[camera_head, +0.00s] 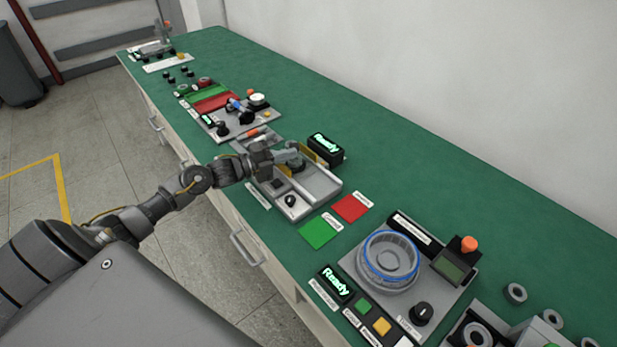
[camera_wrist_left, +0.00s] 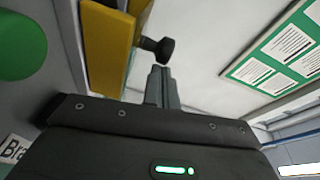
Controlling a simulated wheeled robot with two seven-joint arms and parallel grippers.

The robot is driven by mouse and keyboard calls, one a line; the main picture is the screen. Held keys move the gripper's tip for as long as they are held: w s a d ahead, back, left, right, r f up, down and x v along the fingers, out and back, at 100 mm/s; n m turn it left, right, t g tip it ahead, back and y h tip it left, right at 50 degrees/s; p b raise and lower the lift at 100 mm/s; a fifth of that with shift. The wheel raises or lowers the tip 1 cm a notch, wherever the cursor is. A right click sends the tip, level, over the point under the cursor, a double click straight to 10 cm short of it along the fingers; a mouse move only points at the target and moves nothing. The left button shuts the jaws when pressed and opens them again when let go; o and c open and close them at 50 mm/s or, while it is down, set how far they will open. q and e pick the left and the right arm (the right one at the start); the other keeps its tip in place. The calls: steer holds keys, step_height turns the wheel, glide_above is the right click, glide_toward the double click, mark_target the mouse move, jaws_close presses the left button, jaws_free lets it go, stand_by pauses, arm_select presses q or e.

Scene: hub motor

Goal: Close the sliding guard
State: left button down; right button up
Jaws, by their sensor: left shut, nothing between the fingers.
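The sliding guard is a yellow panel (camera_head: 325,154) at the back of a grey station (camera_head: 321,188) on the green bench. In the left wrist view the yellow guard (camera_wrist_left: 107,50) stands at upper left, with a black knob (camera_wrist_left: 160,47) sticking out to the right. My left gripper (camera_head: 297,162) is over the station, close to the guard, and partly hides it. In the left wrist view its fingers (camera_wrist_left: 161,78) are together and empty, just below the knob; I cannot tell whether they touch it. My right gripper is not in view.
A "Ready" display (camera_head: 326,146) stands right behind the guard. Red (camera_head: 350,208) and green (camera_head: 319,232) mats lie in front of the station. A round fixture (camera_head: 389,262) with a blue ring is nearer. Another panel with knobs (camera_head: 235,120) is farther left. The bench along the wall is clear.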

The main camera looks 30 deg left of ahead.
arm_select(q)
steer(key=shift+a+r, duration=0.2)
steer(key=shift+d+p, duration=0.2)
steer(key=shift+p, duration=0.1)
steer(key=s+d+p, duration=0.1)
steer(key=s+d, duration=0.1)
steer(key=s, duration=0.1)
steer(key=shift+s+d+r+p, duration=0.1)
steer(key=shift+s+d+p, duration=0.1)
steer(key=shift+p, duration=0.2)
steer(key=b+v, duration=0.2)
steer(key=v, duration=0.7)
steer(key=shift+s, duration=0.25)
steer(key=shift+a, duration=0.1)
